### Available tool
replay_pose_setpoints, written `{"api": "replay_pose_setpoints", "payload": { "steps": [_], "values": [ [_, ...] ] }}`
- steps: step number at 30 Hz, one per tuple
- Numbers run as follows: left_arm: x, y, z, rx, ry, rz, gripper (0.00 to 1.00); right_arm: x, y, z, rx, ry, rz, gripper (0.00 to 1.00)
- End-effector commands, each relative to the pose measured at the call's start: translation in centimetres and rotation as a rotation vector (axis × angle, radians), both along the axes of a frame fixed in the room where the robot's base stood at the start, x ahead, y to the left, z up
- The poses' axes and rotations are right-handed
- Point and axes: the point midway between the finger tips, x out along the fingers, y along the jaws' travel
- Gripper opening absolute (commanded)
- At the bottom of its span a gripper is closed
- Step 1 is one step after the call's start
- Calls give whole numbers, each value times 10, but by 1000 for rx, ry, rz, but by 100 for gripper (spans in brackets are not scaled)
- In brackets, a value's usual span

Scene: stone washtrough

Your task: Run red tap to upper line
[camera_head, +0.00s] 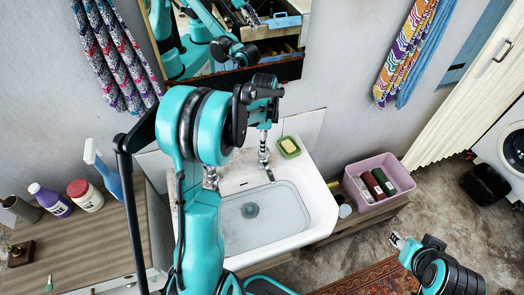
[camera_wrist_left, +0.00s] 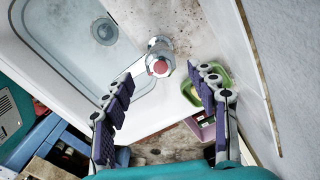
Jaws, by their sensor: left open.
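The red tap (camera_wrist_left: 160,66), chrome with a red cap, shows in the wrist view at the sink's rim. My left gripper (camera_wrist_left: 161,76) is open, its two fingers apart on either side of the tap in that view; I see no contact. In the head view this gripper (camera_head: 264,122) points down above the chrome tap at the sink's back right. The white sink (camera_head: 318,205) has a pale basin with a round drain (camera_head: 250,210). I cannot make out a marked upper line or the water level. My right gripper (camera_head: 397,241) is low at the right, too small to judge.
A green soap dish (camera_head: 289,148) sits on the rim close to the tap. Another tap (camera_head: 210,178) is partly hidden by my left arm. A pink tub (camera_head: 378,183) with bottles stands right of the sink. Bottles (camera_head: 86,195) stand on the left counter. A mirror hangs above.

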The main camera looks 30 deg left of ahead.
Motion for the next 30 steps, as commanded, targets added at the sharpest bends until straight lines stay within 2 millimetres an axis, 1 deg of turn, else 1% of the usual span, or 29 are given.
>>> {"api": "replay_pose_setpoints", "payload": {
  "steps": [1,3,7,11,18,19,20,21,23,24,25,30],
  "values": [
    [0,0,-12,0,0,0,59,0,0,-5,0,0,0,40],
    [0,0,-23,0,0,0,59,0,0,-8,0,0,0,40],
    [0,0,-38,0,0,0,59,0,0,-12,0,0,0,40],
    [0,0,-45,0,0,0,59,0,0,-14,0,0,0,40],
    [0,0,-45,0,0,0,59,0,0,-13,0,0,0,40],
    [0,0,-45,0,0,0,56,0,0,-13,0,0,0,40],
    [0,0,-45,0,0,0,48,0,0,-13,0,0,0,40],
    [0,0,-45,0,0,0,38,0,0,-13,0,0,0,40],
    [0,0,-45,0,0,0,22,0,0,-13,0,0,0,40],
    [0,0,-45,0,0,0,11,0,0,-13,0,0,0,40],
    [0,0,-45,0,0,0,9,0,0,-13,0,0,0,40],
    [0,0,-45,0,-1,22,9,0,0,-14,0,0,0,40]
  ]
}}
